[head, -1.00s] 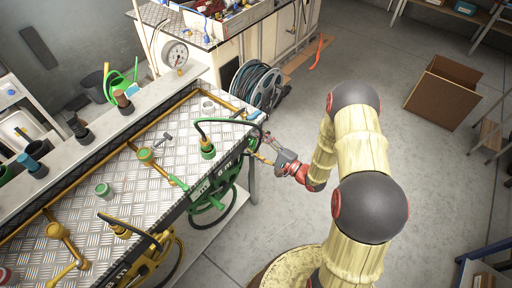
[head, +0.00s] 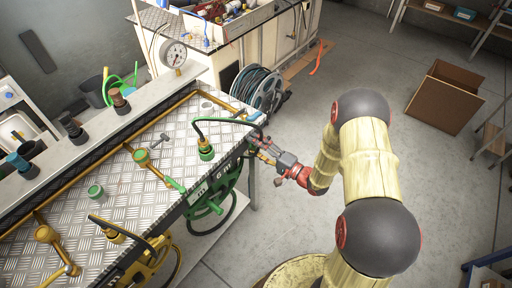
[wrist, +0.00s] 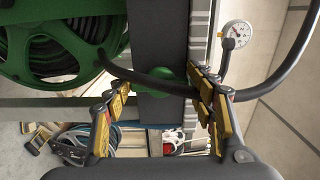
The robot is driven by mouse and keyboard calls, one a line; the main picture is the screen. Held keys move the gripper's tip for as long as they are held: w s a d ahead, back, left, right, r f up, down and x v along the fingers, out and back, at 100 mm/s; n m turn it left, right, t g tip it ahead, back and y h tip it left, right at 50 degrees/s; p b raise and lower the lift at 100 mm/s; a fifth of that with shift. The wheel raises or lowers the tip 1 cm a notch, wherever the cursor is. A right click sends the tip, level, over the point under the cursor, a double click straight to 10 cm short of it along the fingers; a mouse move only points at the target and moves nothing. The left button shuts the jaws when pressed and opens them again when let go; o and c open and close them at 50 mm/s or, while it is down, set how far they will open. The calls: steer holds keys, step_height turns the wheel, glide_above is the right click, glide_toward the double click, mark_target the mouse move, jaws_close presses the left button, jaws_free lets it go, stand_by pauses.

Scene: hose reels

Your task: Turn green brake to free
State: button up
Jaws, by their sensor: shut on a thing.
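The green hose reel (head: 212,207) hangs under the front edge of the metal-topped bench (head: 70,190). It also shows at the upper left of the wrist view (wrist: 60,62). A round green knob (wrist: 168,82), apparently the green brake, is between my fingers in the wrist view, in front of a dark upright panel. My gripper (head: 262,150) is at the bench's right corner, beside the green reel. Its yellow-and-black fingers (wrist: 158,98) stand to either side of the knob, shut on it; the exact contact is partly hidden. I cannot read the brake's setting.
A black hose (wrist: 150,78) crosses between my fingers in the wrist view. A yellow reel (head: 148,265) stands left of the green one. A grey hose reel (head: 262,90) and a pressure gauge (head: 173,53) are behind. A cardboard box (head: 447,97) stands on open floor to the right.

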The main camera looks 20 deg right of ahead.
steer(key=shift+f, duration=0.1)
steer(key=o, duration=1.2)
steer(key=shift+c, duration=0.2)
steer(key=shift+s, duration=0.1)
steer(key=v, duration=1.2)
